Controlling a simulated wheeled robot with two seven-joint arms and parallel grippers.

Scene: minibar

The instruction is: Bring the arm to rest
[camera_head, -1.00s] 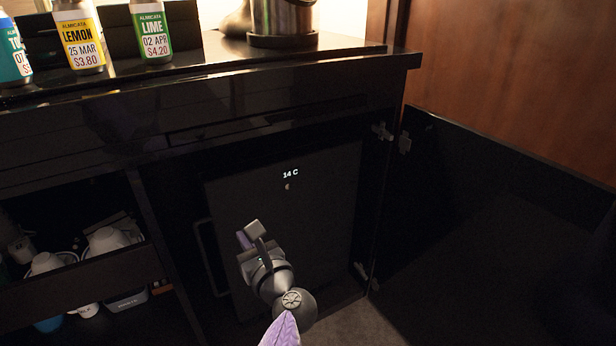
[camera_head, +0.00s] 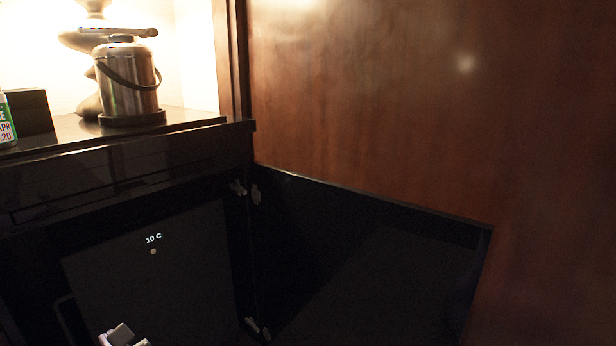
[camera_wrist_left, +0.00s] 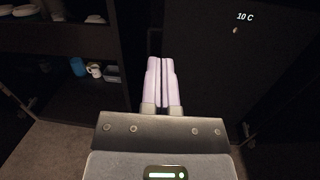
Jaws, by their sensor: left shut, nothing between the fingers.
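My left gripper (camera_head: 122,338) shows only in part at the bottom edge of the head view, in front of the dark minibar fridge door (camera_head: 165,285). In the left wrist view its two pale purple fingers (camera_wrist_left: 161,82) lie together, shut with nothing between them. The fingers point towards the dark cabinet front, beside the fridge door, which also shows there (camera_wrist_left: 215,50). The fridge display (camera_head: 153,238) reads 10 C. My right gripper is not in view.
An open black cabinet door (camera_head: 370,260) stands out at the right, by a brown wood panel (camera_head: 400,100). A steel ice bucket (camera_head: 130,85) stands on the counter (camera_head: 190,118). Shelves with cups (camera_wrist_left: 95,70) are at left in the wrist view. Carpet (camera_wrist_left: 50,150) lies below.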

